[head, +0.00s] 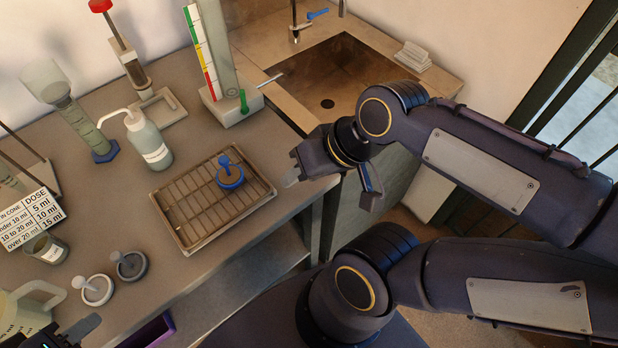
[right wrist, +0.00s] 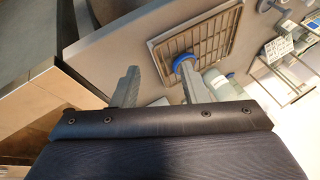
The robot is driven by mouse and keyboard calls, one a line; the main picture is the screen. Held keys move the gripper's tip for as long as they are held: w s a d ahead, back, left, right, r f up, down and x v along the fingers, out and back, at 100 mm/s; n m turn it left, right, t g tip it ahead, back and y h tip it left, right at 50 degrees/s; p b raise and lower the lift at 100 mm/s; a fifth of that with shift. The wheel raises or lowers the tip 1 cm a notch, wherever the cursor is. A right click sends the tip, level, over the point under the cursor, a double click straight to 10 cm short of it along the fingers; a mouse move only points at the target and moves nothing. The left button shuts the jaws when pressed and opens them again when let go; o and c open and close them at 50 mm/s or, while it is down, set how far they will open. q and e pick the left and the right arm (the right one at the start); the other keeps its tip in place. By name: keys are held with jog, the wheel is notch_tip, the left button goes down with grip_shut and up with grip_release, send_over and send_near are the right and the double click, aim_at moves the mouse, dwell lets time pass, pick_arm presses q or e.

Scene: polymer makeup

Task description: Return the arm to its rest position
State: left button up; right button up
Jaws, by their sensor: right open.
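My right arm comes in from the right in the head view. Its gripper (head: 330,188) is open and empty, over the edge of the counter to the right of the drying tray (head: 178,222). In the right wrist view the two fingers stand apart with nothing between them (right wrist: 160,85). A small part of my left gripper (head: 72,335) shows at the bottom left corner of the head view; its fingers cannot be made out. A blue knobbed stopper (head: 230,175) sits on the tray, apart from my right gripper. It also shows in the right wrist view (right wrist: 184,63).
White (head: 96,290) and grey (head: 130,265) knobbed stoppers stand near the counter's front. A wash bottle (head: 148,140), a dose card (head: 32,218), a beaker (head: 46,248) and a jug (head: 25,312) stand left. The sink (head: 335,80) is behind my right gripper.

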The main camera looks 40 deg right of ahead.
jog(key=shift+s+f+n+t, duration=0.3)
jog(key=shift+s+f+n, duration=0.1)
jog(key=shift+s+f, duration=0.2)
notch_tip(320, 180, up, 6)
jog(key=p, duration=0.6)
jog(key=shift+r, duration=0.2)
